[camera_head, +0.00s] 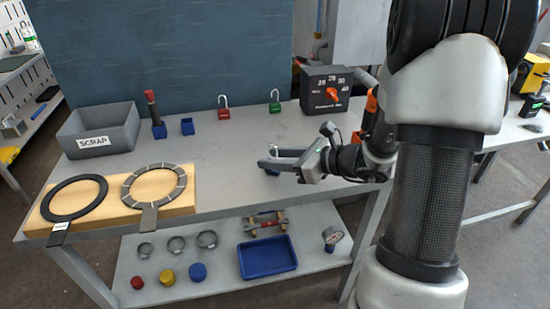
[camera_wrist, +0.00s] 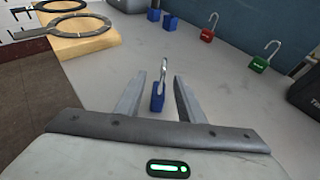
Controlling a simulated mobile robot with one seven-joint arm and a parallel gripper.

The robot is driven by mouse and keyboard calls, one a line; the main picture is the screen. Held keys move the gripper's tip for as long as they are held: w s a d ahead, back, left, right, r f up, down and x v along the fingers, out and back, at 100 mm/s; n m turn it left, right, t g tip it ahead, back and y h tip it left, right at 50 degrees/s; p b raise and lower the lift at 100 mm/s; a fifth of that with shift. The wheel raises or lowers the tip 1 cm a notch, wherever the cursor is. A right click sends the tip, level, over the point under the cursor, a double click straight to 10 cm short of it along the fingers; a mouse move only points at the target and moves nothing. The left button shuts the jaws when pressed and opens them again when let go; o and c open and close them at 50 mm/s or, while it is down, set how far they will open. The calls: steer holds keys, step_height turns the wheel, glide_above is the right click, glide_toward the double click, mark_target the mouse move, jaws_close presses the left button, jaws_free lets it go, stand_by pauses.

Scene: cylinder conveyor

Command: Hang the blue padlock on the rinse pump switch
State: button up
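The blue padlock (camera_wrist: 157,98) stands on the grey table with its shackle pointing up, between the two fingers of my gripper (camera_wrist: 160,78) in the wrist view. The fingers are open, with a visible gap on each side of it. In the head view my gripper (camera_head: 268,164) is low over the table's front middle and hides most of the padlock (camera_head: 272,172).
A red padlock (camera_head: 224,113) and a green padlock (camera_head: 275,107) stand open behind the gripper. Two blue holders (camera_head: 187,127), a SCRAP bin (camera_head: 98,130) and a wooden block with rings (camera_head: 188,207) are to the left. A blue tray (camera_head: 268,258) sits on the lower shelf.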

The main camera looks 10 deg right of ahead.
steer(key=shift+r, duration=0.1)
steer(key=shift+s+d+r, duration=0.1)
steer(key=shift+r, duration=0.05)
steer(key=p+v, duration=0.2)
steer(key=v, duration=0.9)
steer(key=shift+s+d+r+p, duration=0.1)
steer(key=shift+s+d+p, duration=0.15)
steer(key=shift+p, duration=0.1)
